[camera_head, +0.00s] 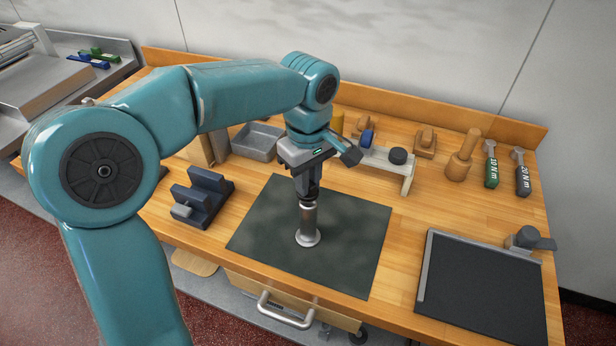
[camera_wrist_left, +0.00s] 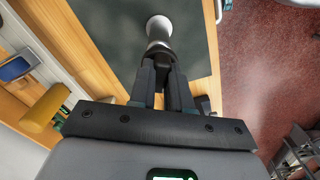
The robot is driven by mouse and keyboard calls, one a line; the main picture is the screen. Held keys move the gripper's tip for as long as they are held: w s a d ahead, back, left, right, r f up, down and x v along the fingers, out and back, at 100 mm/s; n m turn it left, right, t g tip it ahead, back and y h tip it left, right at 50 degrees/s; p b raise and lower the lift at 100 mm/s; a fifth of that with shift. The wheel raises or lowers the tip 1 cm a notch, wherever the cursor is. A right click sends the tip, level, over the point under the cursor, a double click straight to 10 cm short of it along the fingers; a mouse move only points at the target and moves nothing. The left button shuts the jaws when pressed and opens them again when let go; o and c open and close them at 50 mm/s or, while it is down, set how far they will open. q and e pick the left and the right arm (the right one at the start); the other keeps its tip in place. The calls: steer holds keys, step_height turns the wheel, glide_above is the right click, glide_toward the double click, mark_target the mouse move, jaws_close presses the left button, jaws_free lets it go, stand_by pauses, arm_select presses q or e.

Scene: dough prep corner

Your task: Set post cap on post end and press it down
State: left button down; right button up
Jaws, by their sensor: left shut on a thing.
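A silver metal post (camera_head: 308,220) stands upright over the dark mat (camera_head: 350,225), with a wider round flange at its lower end. It also shows in the left wrist view (camera_wrist_left: 158,42), pointing away from the jaws. My left gripper (camera_head: 307,196) points down and is shut on the post's upper part, hiding its top end. The flange appears to rest on the mat. A small black round piece (camera_head: 398,156), possibly the cap, sits on a pale wooden stand (camera_head: 377,170) behind the mat. My right gripper is out of view.
A dark notched block (camera_head: 203,200) stands left of the mat, and a grey tray (camera_head: 257,142) behind it. A black board (camera_head: 483,290) lies at the right.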

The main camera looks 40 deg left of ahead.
arm_select(q)
steer(key=shift+f+b, duration=1)
steer(key=shift+f, duration=0.35)
steer(key=c, duration=1)
jaws_free()
steer(key=shift+r, duration=0.1)
step_height(320, 180, up, 8)
steer(key=p, duration=0.7)
steer(key=shift+w, duration=0.1)
